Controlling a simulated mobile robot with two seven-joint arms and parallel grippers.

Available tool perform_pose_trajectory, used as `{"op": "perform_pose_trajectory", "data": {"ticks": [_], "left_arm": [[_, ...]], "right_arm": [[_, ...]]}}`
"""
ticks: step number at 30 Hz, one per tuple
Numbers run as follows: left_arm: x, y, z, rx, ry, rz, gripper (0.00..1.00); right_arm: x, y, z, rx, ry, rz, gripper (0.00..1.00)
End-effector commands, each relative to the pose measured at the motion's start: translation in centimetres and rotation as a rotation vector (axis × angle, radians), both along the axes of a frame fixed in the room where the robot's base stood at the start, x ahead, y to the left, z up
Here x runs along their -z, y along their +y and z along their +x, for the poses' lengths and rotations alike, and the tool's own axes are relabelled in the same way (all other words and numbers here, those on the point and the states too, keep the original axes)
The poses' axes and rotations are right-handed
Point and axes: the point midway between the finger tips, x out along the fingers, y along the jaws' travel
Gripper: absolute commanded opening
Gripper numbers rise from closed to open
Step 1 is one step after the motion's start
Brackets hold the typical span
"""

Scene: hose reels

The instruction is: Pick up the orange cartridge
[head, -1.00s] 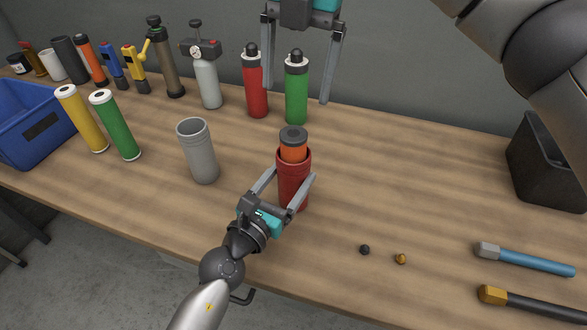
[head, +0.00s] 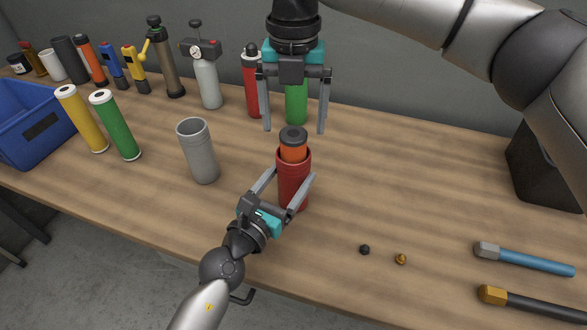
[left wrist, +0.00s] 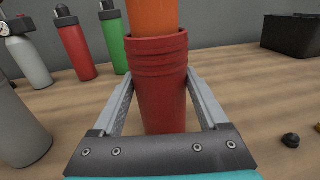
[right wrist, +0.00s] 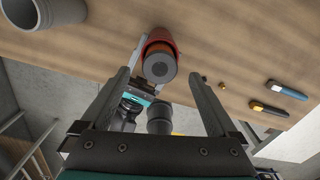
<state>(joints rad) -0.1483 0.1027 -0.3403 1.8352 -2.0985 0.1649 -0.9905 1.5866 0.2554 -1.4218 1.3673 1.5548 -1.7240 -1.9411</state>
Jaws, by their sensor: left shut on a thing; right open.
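The orange cartridge (head: 293,152) with a dark grey cap stands upright inside a red cup-like housing (head: 294,185); only its upper part shows. It also shows in the left wrist view (left wrist: 152,15), and its cap shows in the right wrist view (right wrist: 159,66). My left gripper (head: 297,194) is shut on the red housing, one finger on each side. My right gripper (head: 295,130) is open and empty, pointing down just above the cap, with its fingers apart on either side. Its fingers also show in the right wrist view (right wrist: 163,83).
A grey open cup (head: 199,155) stands left of the red housing. Green (head: 117,127) and yellow (head: 82,122) cylinders stand near a blue bin (head: 30,145). Several bottles line the wall. Two small caps (head: 400,259) and two tools (head: 525,260) lie right. A black bin (head: 550,170) stands far right.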

Motion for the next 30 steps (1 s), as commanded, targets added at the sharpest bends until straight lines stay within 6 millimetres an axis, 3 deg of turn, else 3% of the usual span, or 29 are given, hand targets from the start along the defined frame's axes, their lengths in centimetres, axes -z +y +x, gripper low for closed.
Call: {"op": "perform_pose_trajectory", "data": {"ticks": [7, 16, 30], "left_arm": [[0.0, 0.0, 0.0, 0.000, 0.000, 0.000, 0.09], [0.0, 0.0, 0.0, 0.000, 0.000, 0.000, 0.09], [0.0, 0.0, 0.0, 0.000, 0.000, 0.000, 0.09]], "right_arm": [[3.5, -0.1, 0.3, 0.002, 0.001, -0.001, 0.95], [4.0, 0.0, 0.3, 0.002, 0.000, 0.000, 0.95], [3.9, 0.0, 0.3, 0.003, 0.000, 0.000, 0.42]]}}
